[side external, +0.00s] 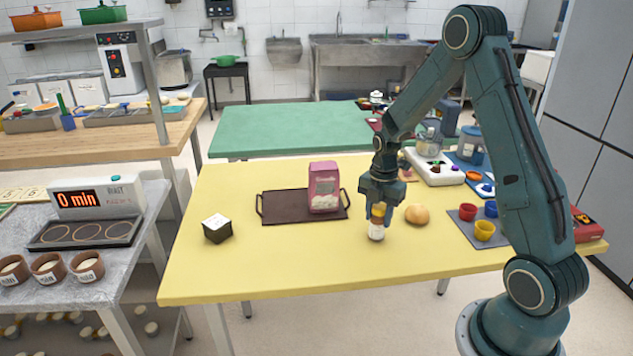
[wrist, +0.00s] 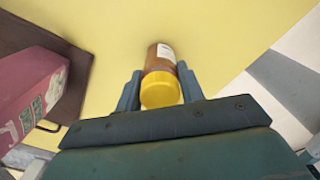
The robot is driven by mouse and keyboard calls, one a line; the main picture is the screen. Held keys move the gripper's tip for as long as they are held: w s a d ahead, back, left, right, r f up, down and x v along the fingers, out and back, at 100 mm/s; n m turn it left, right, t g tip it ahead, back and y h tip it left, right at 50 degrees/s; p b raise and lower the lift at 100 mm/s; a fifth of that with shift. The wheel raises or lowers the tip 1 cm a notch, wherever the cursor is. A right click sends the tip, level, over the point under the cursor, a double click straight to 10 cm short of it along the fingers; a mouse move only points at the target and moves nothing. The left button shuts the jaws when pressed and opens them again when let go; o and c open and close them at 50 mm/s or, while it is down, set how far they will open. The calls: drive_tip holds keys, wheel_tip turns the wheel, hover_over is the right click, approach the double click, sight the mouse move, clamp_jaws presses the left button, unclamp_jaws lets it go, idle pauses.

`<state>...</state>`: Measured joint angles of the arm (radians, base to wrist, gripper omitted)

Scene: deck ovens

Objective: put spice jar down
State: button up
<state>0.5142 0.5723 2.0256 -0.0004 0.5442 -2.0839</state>
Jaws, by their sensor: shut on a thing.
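The spice jar (side external: 377,229) has a yellow lid and a white label. It is upright at the yellow table (side external: 300,272), close to the surface; I cannot tell whether its base touches. My gripper (side external: 378,210) points down and is shut on the jar near its lid. In the wrist view, the jar (wrist: 160,75) sits between the two fingers of my gripper (wrist: 160,88), with brown contents and part of the label showing.
A dark tray (side external: 282,206) holds a pink packet (side external: 323,186) to the left. A round bun (side external: 417,214) lies just right of the jar. A dark box with a white top (side external: 217,228) stands at far left. Coloured cups (side external: 484,230) stand right. The table's front is clear.

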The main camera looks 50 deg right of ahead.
drive_tip(key=o, duration=1)
drive_tip(key=shift+o, duration=0.2)
wheel_tip(320, 180, up, 12)
drive_tip(key=shift+f, duration=0.1)
drive_tip(key=shift+r, duration=0.2)
drive_tip(key=s+a+r+m+t, duration=0.2)
drive_tip(key=s+a+r+m, duration=0.2)
drive_tip(key=a+r+m, duration=0.15)
drive_tip(key=s+a+r+m+t, duration=0.1)
drive_tip(key=s+a+r+m, duration=0.3)
drive_tip(key=a, duration=0.3)
drive_tip(key=s+a+r+m+t, duration=0.2)
drive_tip(key=s+a+m, duration=0.5)
drive_tip(key=s, duration=0.3)
drive_tip(key=shift+a+r+m+t, duration=0.3)
drive_tip(key=shift+a+r+m, duration=0.1)
drive_tip(key=shift+m, duration=0.35)
